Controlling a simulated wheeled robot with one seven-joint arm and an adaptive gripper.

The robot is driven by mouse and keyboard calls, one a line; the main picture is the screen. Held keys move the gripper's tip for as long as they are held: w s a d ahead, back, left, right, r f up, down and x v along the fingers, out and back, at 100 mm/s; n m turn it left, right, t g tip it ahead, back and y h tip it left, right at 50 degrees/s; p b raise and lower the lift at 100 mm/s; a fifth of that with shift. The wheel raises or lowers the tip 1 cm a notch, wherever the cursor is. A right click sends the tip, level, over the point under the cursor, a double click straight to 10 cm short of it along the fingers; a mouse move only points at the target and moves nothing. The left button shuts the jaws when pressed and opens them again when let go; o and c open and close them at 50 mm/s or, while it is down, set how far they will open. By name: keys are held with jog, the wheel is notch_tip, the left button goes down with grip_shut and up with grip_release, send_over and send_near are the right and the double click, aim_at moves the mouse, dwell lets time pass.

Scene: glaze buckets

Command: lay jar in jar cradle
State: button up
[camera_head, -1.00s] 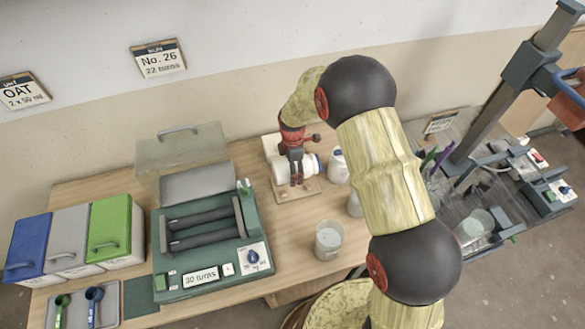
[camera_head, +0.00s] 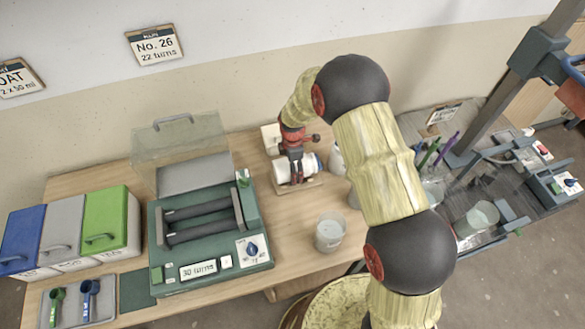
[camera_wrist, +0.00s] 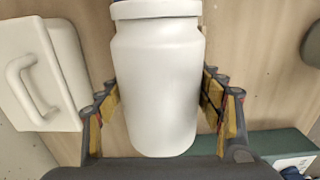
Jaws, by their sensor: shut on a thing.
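The white jar (camera_head: 293,170) lies on its side between the fingers of my gripper (camera_head: 294,160), with a blue end towards the right. In the wrist view the jar (camera_wrist: 157,85) fills the middle, its white collar at the top, and the fingers (camera_wrist: 160,108) grip it from both sides. A pale wooden stand (camera_head: 303,188), which looks like the jar cradle, shows just under the jar. The jar and fingers hide most of it. I cannot tell whether the jar touches it.
The green roller machine (camera_head: 212,268) with its clear lid raised is at the left. A translucent cup (camera_head: 330,233) stands to the right in front. Another white jar (camera_head: 337,160) is close right of the held jar. An off-white block with a handle (camera_wrist: 35,80) is beside it.

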jog(key=shift+w+r, duration=0.1)
jog(key=o, duration=1.6)
jog(key=shift+o, duration=0.2)
jog(key=shift+s, duration=0.2)
notch_tip(320, 180, up, 12)
jog(key=shift+w+f, duration=0.1)
